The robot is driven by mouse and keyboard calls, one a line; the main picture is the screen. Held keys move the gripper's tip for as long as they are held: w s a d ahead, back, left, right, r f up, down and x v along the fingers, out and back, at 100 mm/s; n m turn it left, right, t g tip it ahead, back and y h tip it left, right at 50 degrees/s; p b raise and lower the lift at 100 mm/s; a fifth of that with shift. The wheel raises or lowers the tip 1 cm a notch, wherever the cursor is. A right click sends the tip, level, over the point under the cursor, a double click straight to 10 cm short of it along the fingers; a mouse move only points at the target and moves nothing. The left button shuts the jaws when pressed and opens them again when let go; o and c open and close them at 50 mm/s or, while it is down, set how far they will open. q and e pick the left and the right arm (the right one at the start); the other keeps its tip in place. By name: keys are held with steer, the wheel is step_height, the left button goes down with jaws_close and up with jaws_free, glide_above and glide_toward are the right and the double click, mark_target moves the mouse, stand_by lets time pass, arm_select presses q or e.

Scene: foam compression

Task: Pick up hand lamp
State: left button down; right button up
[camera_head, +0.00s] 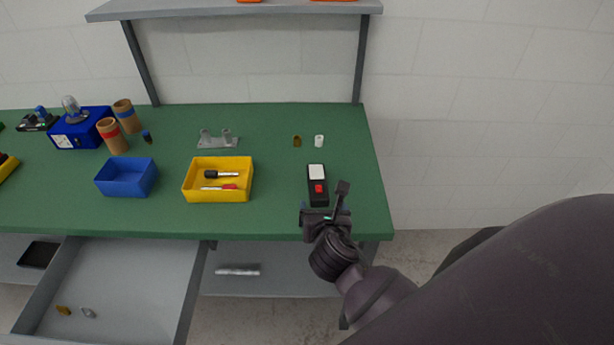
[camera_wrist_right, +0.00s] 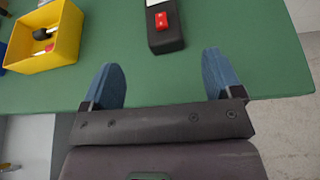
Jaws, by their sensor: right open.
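The hand lamp (camera_head: 318,186) looks like a black block with a white panel at its far end and a red button. It lies on the green bench near the right end. It also shows at the top of the right wrist view (camera_wrist_right: 166,39), partly cut off by the frame. My right gripper (camera_head: 325,209) is at the front edge of the bench, just on the near side of the lamp. In the right wrist view its two blue fingers (camera_wrist_right: 163,65) are apart with nothing between them, and the lamp lies beyond their tips. My left gripper is not in view.
A yellow bin (camera_head: 218,196) with tools stands left of the lamp, with a blue bin (camera_head: 127,190) further left. A small brown piece (camera_head: 297,141) and a white piece (camera_head: 319,141) lie behind the lamp. An open drawer (camera_head: 130,275) juts out at lower left. A shelf (camera_head: 230,10) hangs above.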

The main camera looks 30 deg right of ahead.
mark_target(319, 188)
steer(key=shift+s+n, duration=0.35)
steer(key=shift+n, duration=0.15)
steer(key=x, duration=0.5)
steer(key=shift+w+d+f, duration=0.15)
steer(key=shift+w, duration=0.25)
steer(key=shift+x, duration=2.6)
steer(key=c, duration=1.1)
steer(key=shift+r, duration=0.25)
